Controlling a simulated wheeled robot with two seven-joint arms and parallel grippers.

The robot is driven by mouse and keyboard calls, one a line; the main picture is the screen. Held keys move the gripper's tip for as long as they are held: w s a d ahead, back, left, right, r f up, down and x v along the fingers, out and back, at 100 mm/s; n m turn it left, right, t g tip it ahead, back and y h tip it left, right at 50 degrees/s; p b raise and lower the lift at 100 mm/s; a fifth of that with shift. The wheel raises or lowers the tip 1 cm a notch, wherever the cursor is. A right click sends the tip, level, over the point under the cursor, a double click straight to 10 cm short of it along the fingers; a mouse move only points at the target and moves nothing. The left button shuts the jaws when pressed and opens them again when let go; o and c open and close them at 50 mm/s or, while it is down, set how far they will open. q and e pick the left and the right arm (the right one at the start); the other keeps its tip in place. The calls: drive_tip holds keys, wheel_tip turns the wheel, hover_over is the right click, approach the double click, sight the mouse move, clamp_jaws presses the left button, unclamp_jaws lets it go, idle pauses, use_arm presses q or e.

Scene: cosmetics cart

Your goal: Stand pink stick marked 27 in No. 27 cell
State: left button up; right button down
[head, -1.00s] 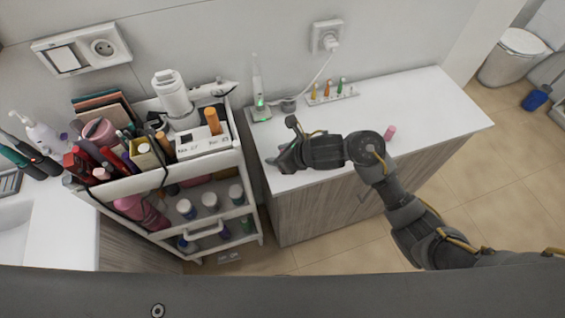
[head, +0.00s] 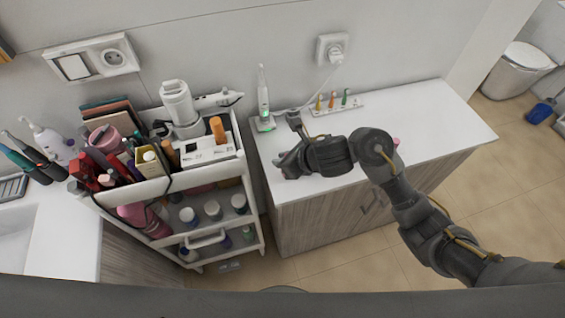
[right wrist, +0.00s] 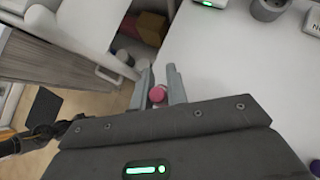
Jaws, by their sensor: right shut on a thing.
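My right gripper (head: 283,168) is over the left end of the white counter, to the right of the cart. In the right wrist view its two fingers (right wrist: 160,88) are shut on a pink stick (right wrist: 157,94), seen nearly end-on; no number is readable on it. The stick is hidden in the head view. A white block with labelled cells (head: 204,153) sits on the cart's top; an orange stick (head: 217,130) stands in it. The label text is too small to read. My left gripper is not in view.
The crowded cart (head: 150,187) holds bottles and a white dryer (head: 178,103). On the counter (head: 430,115) are a white toothbrush (head: 263,92), a rack with several coloured sticks (head: 336,107), and another pink piece (head: 396,141), partly hidden by my arm. The counter's right part is clear.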

drive_tip(key=s+d+r+p, duration=0.2)
drive_tip(key=s+r+p, duration=0.6)
drive_tip(key=s, duration=0.6)
wheel_tip(320, 180, up, 2)
drive_tip(key=shift+r, duration=0.1)
drive_tip(key=shift+w, duration=0.15)
